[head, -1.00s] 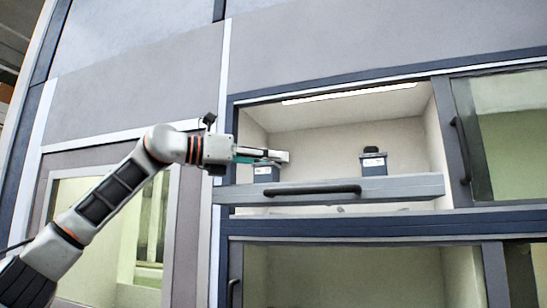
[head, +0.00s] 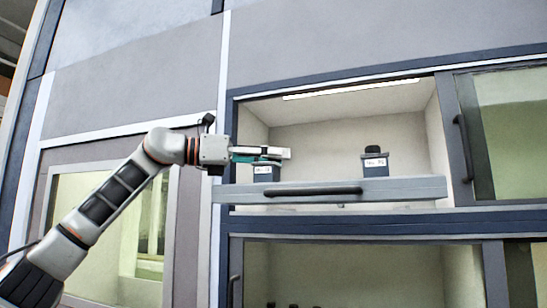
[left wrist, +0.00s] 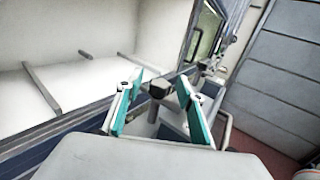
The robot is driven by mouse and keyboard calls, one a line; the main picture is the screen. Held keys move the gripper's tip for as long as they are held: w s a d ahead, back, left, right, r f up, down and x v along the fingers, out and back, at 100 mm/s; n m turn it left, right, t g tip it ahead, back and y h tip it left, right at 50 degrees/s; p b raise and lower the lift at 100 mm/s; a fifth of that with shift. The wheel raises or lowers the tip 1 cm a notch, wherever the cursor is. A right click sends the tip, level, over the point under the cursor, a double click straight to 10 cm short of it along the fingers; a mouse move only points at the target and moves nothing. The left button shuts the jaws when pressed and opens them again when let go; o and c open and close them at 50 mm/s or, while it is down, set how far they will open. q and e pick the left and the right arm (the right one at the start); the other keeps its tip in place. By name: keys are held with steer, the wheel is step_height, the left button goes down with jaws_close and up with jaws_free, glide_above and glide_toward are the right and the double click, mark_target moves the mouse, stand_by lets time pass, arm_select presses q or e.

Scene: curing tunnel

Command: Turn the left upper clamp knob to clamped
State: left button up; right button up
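The left upper clamp block (head: 264,174) is a dark blue-grey box with a white label, standing behind the drawer front at the left of the open upper bay. My left gripper (head: 280,154) reaches in from the left just above it and hides its knob in the head view. In the left wrist view the dark knob (left wrist: 158,88) shows between the tips of two teal-padded fingers. The fingers are spread, with a visible gap on both sides of the knob. My right gripper is in neither view.
A similar block (head: 375,167) with an uncovered dark knob (head: 374,150) stands to the right. The grey drawer front (head: 400,189) with its black handle (head: 315,191) runs below both. A glass door (head: 505,135) is at the right. The bay between the blocks is clear.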

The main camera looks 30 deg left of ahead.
arm_select(q)
steer(key=v, duration=1.2)
stand_by(0.4)
